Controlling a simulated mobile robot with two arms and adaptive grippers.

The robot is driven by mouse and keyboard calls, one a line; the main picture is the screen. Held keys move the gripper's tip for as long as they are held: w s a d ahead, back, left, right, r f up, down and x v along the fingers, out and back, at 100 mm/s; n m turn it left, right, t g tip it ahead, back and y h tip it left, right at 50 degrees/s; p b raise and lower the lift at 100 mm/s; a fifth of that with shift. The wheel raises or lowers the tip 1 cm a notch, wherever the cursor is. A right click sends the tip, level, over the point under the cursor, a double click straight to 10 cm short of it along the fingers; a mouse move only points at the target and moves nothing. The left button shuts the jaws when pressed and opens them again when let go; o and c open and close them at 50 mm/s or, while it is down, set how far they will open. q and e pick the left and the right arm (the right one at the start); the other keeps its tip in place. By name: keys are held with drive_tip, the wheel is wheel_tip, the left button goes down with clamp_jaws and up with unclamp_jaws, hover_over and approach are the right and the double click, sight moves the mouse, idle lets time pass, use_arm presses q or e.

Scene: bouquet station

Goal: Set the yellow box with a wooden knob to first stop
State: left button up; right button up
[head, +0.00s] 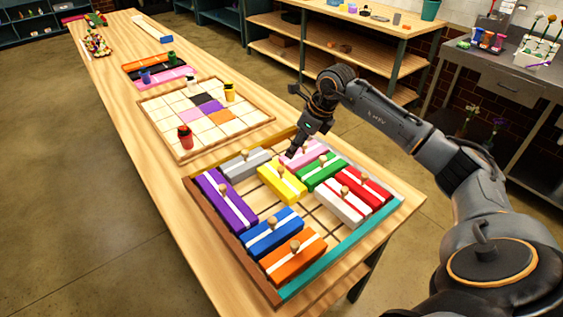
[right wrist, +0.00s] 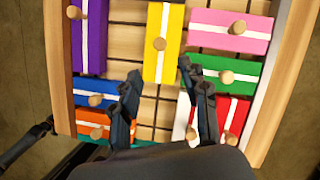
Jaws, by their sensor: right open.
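The yellow box (head: 272,190) with a white stripe and a wooden knob (head: 275,168) lies in the middle of the framed tray (head: 230,248). In the right wrist view the yellow box (right wrist: 152,66) stands lengthwise with its knob (right wrist: 160,44) on top. My right gripper (head: 292,152) is above the far part of the tray, by the yellow and pink boxes. In the right wrist view its open, empty fingers (right wrist: 160,72) straddle the line of the yellow box, with the knob beyond the tips. Contact with the box cannot be told.
Around it in the tray are grey (head: 245,163), purple (head: 225,200), blue (head: 270,235), orange (head: 293,258), white (head: 343,206), red (head: 363,187), green (head: 321,172) and pink (head: 303,154) boxes. Bare slatted floor (head: 318,224) shows between blue and white. A tiled board (head: 165,110) lies beyond.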

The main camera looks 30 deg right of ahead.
drive_tip(key=p, duration=0.2)
hover_over(281, 168)
drive_tip(key=s+d, duration=0.1)
drive_tip(key=s, duration=0.1)
wheel_tip(281, 168, down, 5)
drive_tip(key=shift+s+f, duration=0.1)
drive_tip(key=shift+f, duration=0.1)
drive_tip(key=x, duration=0.4)
drive_tip(key=shift+f+p, duration=0.25)
drive_tip(key=shift+p, duration=0.05)
drive_tip(key=shift+w+f, duration=0.2)
drive_tip(key=shift+f, duration=0.05)
drive_tip(key=shift+c, duration=1.3)
use_arm(q)
drive_tip(key=r, duration=0.3)
drive_tip(key=shift+s, duration=0.3)
use_arm(e)
clamp_jaws()
